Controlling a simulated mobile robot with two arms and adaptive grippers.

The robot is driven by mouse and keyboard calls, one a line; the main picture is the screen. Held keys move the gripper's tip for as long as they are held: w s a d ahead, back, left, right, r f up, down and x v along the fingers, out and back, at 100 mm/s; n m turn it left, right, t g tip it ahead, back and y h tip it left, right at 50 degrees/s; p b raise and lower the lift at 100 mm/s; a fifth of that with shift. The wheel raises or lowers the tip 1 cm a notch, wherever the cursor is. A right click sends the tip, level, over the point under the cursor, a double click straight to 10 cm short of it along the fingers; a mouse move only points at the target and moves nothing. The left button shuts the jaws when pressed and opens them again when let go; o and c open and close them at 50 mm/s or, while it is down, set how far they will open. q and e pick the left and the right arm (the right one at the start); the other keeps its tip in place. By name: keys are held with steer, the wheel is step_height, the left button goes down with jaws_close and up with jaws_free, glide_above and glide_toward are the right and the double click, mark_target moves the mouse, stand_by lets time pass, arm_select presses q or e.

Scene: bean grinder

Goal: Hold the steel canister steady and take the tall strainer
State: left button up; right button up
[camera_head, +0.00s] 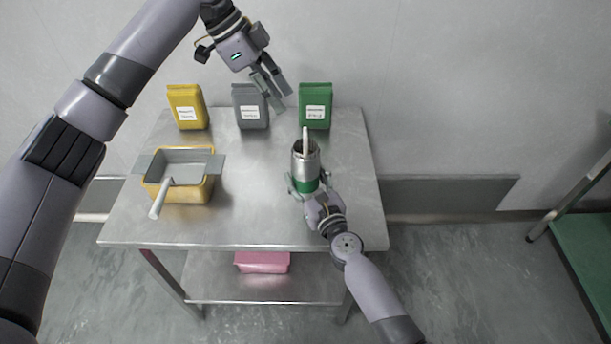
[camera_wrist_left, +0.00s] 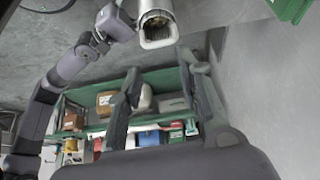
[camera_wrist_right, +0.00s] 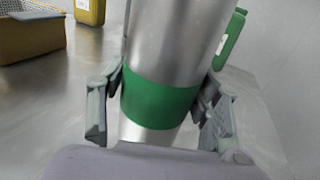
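The steel canister (camera_head: 306,162) with a green band stands upright at the right of the table. A pale handle (camera_head: 305,138), apparently the tall strainer's, sticks up from its mouth; the rest is hidden inside. My right gripper (camera_head: 305,188) is shut around the green band; the right wrist view shows the canister (camera_wrist_right: 170,45) between the fingers (camera_wrist_right: 160,100). My left gripper (camera_head: 274,92) is open and empty, raised in front of the grey bag, behind and above the canister. In the left wrist view the canister's open mouth (camera_wrist_left: 157,28) lies beyond the fingers (camera_wrist_left: 165,95).
A yellow bin (camera_head: 190,190) with a grey, pale-handled strainer (camera_head: 185,172) across it stands at left. Yellow (camera_head: 187,107), grey (camera_head: 246,105) and green (camera_head: 315,105) bags line the back. A pink item (camera_head: 262,262) is on the lower shelf. The middle tabletop is clear.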

arm_select(q)
steer(key=shift+c, duration=0.4)
arm_select(e)
steer(key=c, duration=0.8)
arm_select(q)
steer(key=shift+s+d+f+n, duration=0.1)
steer(key=shift+s+d+n, duration=0.05)
steer(key=shift+n, duration=0.25)
steer(key=shift+c, duration=1.3)
arm_select(e)
steer(key=shift+c, duration=0.2)
arm_select(q)
steer(key=n+t+y, duration=0.4)
steer(key=n+t, duration=0.1)
steer(key=n, duration=1.2)
glide_toward(305, 132)
steer(key=shift+n, duration=0.3)
steer(key=x, duration=0.5)
steer(key=shift+s+a+f, duration=0.1)
steer(key=shift+a, duration=0.1)
steer(key=shift+d+x, duration=0.2)
steer(key=shift+x, duration=2.6)
